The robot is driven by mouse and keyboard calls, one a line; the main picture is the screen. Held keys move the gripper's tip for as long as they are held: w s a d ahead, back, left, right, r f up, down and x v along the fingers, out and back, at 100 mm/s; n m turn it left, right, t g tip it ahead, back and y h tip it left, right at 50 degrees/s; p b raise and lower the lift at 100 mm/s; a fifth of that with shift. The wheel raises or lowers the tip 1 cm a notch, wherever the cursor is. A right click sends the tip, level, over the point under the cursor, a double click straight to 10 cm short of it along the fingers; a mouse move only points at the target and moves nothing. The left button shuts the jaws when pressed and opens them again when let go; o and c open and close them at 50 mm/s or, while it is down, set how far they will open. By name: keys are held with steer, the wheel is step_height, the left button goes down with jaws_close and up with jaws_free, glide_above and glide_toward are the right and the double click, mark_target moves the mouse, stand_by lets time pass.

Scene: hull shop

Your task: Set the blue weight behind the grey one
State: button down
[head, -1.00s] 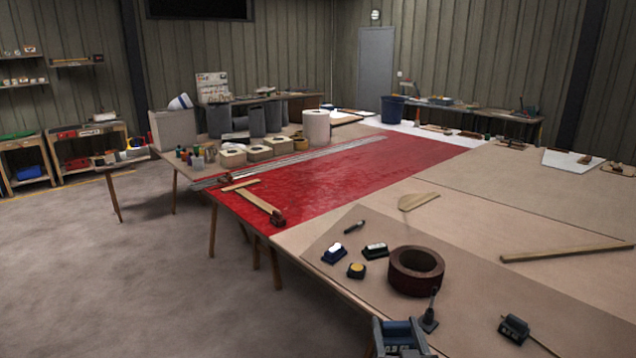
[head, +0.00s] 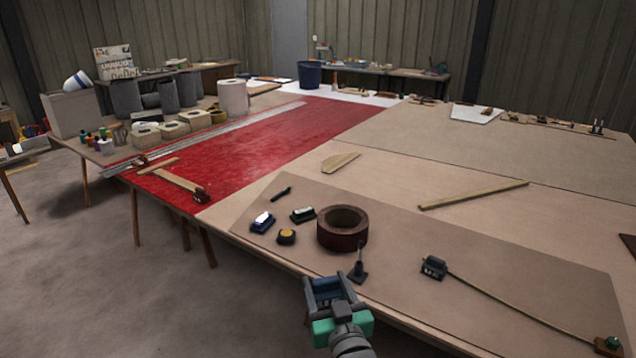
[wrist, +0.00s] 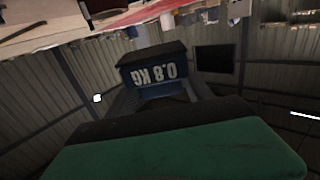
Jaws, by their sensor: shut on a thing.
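My gripper (head: 333,284) is shut on the blue weight, held above the near edge of the board-covered table. The blue weight (head: 329,292) is partly hidden by the fingers. In the wrist view the weight (wrist: 160,72) shows a blue face with "0.8 KG" upside down and a dark top; a green and black part of my gripper fills the bottom. A dark grey block (head: 434,267) lies on the board to the right of my gripper and looks like the grey weight; I cannot read a label on it.
A brown ring (head: 342,245), a dark upright-handled tool (head: 358,272), a blue-white block (head: 262,224), a black-white block (head: 302,215) and a yellow-topped piece (head: 286,237) stand on the board. A thin rod (head: 520,310) runs right from the grey block. The board behind that block is clear.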

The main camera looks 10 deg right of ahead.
steer(key=s+d+f+m+g+h+b, duration=0.1)
steer(key=d+f+m+h+b, duration=0.3)
steer(key=d, duration=0.6)
steer(key=s+d+f+m+g+h+b, duration=0.15)
steer(key=d+h+b, duration=0.3)
steer(key=d, duration=0.55)
steer(key=s+d+f+m+g+h+b, duration=0.1)
steer(key=s+d+m+g+h+b, duration=0.1)
steer(key=s+d, duration=0.3)
steer(key=s+d+f+m+g+h+b, duration=0.1)
steer(key=s+d+m+h+b, duration=0.1)
steer(key=d, duration=0.7)
steer(key=s+h+b, duration=0.1)
steer(key=s+b, duration=0.1)
steer(key=s, duration=0.1)
steer(key=shift+d+f+g, duration=0.15)
steer(key=shift+d+g, duration=0.2)
steer(key=shift+d, duration=0.05)
